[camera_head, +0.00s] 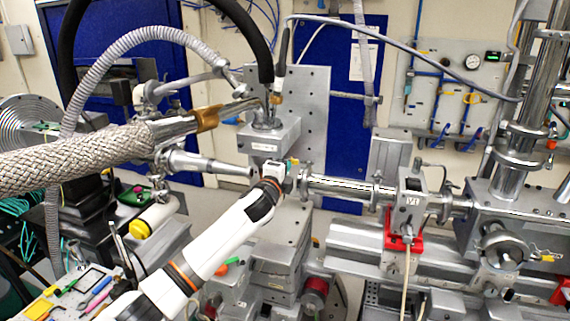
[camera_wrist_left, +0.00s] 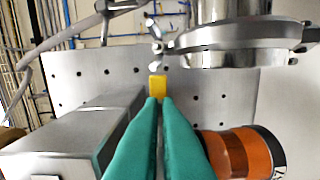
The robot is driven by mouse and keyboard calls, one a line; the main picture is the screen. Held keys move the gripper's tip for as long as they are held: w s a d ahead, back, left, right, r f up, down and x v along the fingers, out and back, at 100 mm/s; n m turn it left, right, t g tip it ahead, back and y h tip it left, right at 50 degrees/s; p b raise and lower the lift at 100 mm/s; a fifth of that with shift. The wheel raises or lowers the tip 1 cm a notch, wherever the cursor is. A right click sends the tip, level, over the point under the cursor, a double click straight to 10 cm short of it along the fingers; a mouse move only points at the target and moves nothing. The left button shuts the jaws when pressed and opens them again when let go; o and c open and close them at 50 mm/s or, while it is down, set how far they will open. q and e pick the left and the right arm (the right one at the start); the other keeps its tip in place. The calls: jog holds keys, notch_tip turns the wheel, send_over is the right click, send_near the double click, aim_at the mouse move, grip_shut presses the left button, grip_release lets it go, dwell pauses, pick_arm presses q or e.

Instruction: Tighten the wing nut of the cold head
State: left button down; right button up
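My left gripper (camera_head: 291,165) reaches in beside the metal block of the cold head (camera_head: 270,138), low on its right side. In the left wrist view its two green fingers (camera_wrist_left: 159,101) are close together. A small yellow piece, apparently the wing nut (camera_wrist_left: 158,84), sits at their tips, and they look shut on it. Just above it is a silver bolt and clamp end (camera_wrist_left: 156,52), beside a round clamped flange (camera_wrist_left: 228,45). The finger contact is partly hidden by the fingers themselves. My right gripper is not in view.
A braided hose (camera_head: 80,160) crosses at the left. A horizontal beam pipe (camera_head: 340,188) runs right from near the gripper. A drilled metal plate (camera_head: 305,110) stands behind. In the wrist view, an orange-brown cylinder (camera_wrist_left: 240,150) is close on the right and a grey block (camera_wrist_left: 70,140) on the left.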

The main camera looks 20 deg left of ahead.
pick_arm(q)
jog(key=m+p, duration=0.1)
jog(key=m, duration=0.1)
jog(key=f+m+p, duration=0.1)
jog(key=m, duration=0.2)
jog(key=shift+m, duration=0.3)
dwell(0.4)
jog(key=c, duration=1.7)
grip_release()
jog(key=shift+s, duration=0.1)
jog(key=shift+o, duration=0.3)
jog(key=shift+r, duration=0.15)
